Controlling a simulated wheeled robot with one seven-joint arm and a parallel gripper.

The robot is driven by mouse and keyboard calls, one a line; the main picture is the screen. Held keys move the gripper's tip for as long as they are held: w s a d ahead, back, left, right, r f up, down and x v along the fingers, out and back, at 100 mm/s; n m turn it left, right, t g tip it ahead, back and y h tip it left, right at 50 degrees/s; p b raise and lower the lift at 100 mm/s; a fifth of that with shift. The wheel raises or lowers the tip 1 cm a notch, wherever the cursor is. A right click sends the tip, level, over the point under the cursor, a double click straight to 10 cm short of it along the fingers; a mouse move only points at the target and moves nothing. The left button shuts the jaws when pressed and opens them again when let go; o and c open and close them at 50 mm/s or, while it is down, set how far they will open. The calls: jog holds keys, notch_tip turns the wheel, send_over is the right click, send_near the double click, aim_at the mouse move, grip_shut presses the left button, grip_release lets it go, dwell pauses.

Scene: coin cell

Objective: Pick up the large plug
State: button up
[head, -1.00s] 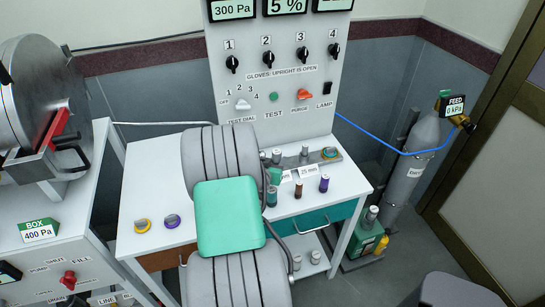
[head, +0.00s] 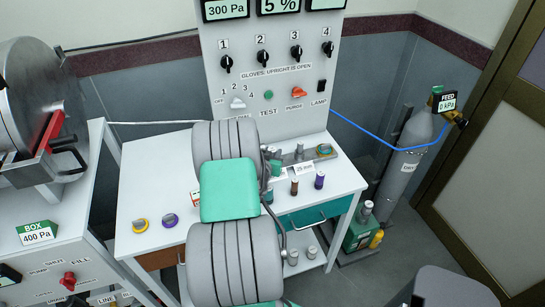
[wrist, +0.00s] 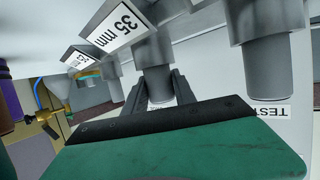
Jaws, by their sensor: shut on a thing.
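The large plug (wrist: 157,84) is a grey stepped cylinder in the wrist view, beside a "35 mm" label (wrist: 116,33). My gripper (wrist: 158,97) is shut on its narrow end, with a dark finger on each side. The plug's wider part meets other grey parts, and I cannot tell whether it is seated or free. Another grey stepped plug (wrist: 263,60) is to the right, near a "TEST" label. In the head view my arm hides most of the gripper and the held plug.
A grey rack (head: 318,157) with a "25 mm" label (head: 304,169) stands at the back of the white bench (head: 150,190). Brown (head: 294,187) and purple (head: 319,181) cylinders stand in front. A control panel rises behind.

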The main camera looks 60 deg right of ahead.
grip_shut()
